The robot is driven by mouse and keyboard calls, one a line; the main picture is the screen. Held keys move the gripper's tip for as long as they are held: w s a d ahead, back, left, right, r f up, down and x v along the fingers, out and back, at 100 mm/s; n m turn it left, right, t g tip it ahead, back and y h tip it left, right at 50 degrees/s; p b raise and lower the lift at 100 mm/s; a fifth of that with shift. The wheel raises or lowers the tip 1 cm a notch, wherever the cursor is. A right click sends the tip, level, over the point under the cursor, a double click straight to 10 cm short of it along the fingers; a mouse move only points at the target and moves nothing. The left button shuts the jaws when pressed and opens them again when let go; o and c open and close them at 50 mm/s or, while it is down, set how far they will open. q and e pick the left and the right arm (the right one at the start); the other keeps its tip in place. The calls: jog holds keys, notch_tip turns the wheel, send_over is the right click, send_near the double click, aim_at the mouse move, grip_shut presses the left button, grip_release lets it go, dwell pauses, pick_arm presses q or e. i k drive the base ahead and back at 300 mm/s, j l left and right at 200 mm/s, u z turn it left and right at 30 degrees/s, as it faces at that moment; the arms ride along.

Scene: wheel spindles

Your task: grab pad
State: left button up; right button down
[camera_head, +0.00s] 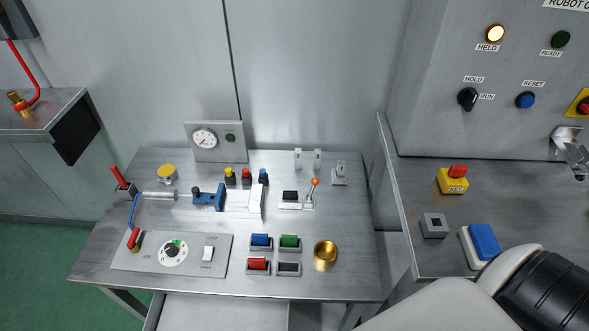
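No part is labelled as a pad, so I cannot tell which one is meant. A blue block (261,240), a green block (290,241) and a red block (257,263) sit in small framed slots on the steel table. A fourth slot (289,268) beside the red block looks dark and empty. A larger blue pad-like piece (484,240) on a white base lies on the right-hand bench. My white and black arm crosses the lower right corner, close to that piece. Neither gripper shows clearly in the head view.
The steel table (330,286) carries a dial panel (171,254), a brass cup (325,252), a blue clamp (209,198), a gauge (205,139) and an orange-tipped lever (314,184). The right bench holds a yellow key box (453,182) and a grey socket (433,225). A control cabinet (440,60) stands behind.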

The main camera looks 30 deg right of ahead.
aim_at(288, 194)
jog(key=k+j, duration=0.65)
jog(key=k, duration=0.15)
jog(key=j+z, duration=0.05)
